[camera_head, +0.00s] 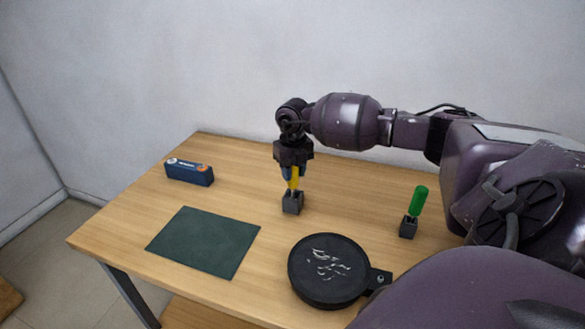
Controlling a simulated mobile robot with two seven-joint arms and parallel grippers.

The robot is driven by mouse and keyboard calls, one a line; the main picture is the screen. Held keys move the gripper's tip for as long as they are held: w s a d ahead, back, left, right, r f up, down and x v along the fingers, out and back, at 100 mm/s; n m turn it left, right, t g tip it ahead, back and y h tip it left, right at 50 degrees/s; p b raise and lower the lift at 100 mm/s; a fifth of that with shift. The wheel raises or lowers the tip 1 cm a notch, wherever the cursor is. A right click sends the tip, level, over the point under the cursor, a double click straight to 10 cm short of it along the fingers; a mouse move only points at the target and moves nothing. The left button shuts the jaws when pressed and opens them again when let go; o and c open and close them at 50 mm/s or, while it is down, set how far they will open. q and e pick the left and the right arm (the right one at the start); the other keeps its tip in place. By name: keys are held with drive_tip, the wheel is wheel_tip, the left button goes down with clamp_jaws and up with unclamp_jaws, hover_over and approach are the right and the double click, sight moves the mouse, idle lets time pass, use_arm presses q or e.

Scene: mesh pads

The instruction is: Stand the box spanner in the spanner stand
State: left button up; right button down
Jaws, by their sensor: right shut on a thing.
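My right gripper (290,174) points straight down over the table and is shut on a yellow tool, which I take to be the box spanner (293,183). The spanner is upright, and the gripper hides its upper part. A small dark grey block-shaped stand (293,205), which I take to be the spanner stand, is directly below. The spanner's lower end meets the stand's top opening in this view; I cannot tell how deep it sits. My left gripper is not in view.
A second small dark stand (408,229) at the right holds a green-handled tool (419,200). A round black pan (327,271) lies at the front. A dark green mat (204,242) and a blue box (189,173) are at the left. The wooden table (240,165) is bare between them.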

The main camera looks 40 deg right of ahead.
drive_tip(key=c, duration=0.7)
unclamp_jaws()
wheel_tip(320, 180, up, 11)
drive_tip(key=shift+f, duration=0.15)
drive_tip(key=shift+a+f, duration=0.1)
